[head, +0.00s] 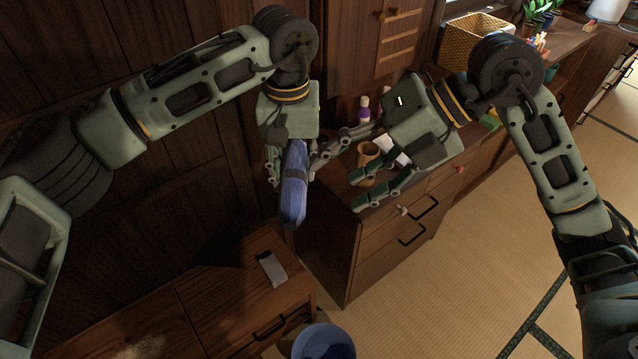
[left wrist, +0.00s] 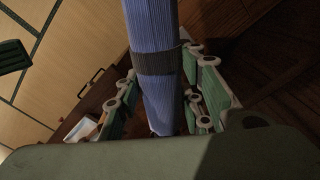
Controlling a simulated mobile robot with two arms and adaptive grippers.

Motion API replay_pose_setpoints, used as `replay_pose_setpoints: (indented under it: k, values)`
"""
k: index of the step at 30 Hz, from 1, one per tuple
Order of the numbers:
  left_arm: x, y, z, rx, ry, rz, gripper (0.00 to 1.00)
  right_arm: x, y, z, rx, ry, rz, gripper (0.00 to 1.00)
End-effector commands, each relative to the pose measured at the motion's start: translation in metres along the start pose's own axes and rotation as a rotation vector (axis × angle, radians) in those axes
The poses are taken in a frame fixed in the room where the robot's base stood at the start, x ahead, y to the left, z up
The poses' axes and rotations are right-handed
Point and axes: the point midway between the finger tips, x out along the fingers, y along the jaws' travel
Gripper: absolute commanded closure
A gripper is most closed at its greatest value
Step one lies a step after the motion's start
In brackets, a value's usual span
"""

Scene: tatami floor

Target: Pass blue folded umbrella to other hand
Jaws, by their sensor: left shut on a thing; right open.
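The blue folded umbrella (head: 293,200) hangs roughly upright in the head view, with a dark band around it. My left gripper (head: 290,172) is shut on it near its upper part. In the left wrist view the umbrella (left wrist: 155,75) runs between the two fingers of my left gripper (left wrist: 165,105). My right gripper (head: 365,185) is open and empty, to the right of the umbrella and apart from it. Its fingers point left, towards the umbrella.
A low wooden cabinet (head: 190,305) below holds a grey-and-black item (head: 272,268). A blue bin (head: 325,342) stands at the bottom. A drawer cabinet (head: 385,250) behind my right gripper carries a brown cup (head: 368,153) and a purple bottle (head: 363,112). Tatami floor (head: 490,220) is clear at right.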

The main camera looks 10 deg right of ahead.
Motion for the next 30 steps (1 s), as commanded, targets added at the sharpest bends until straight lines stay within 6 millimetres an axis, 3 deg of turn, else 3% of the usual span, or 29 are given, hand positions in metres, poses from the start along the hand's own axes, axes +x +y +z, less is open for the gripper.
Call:
replay_pose_setpoints:
  k: [15, 21, 30]
  values:
    - [-0.001, 0.000, 0.000, 0.000, 0.001, 0.000, 0.97, 0.091, 0.001, -0.001, 0.001, 0.005, 0.004, 0.41]
    - [-0.001, 0.000, 0.000, 0.000, 0.001, 0.000, 0.97, 0.105, 0.001, -0.001, 0.001, 0.003, 0.005, 0.41]
    - [-0.001, 0.000, 0.000, 0.000, 0.001, 0.000, 0.97, 0.107, 0.001, -0.001, 0.000, 0.002, 0.004, 0.41]
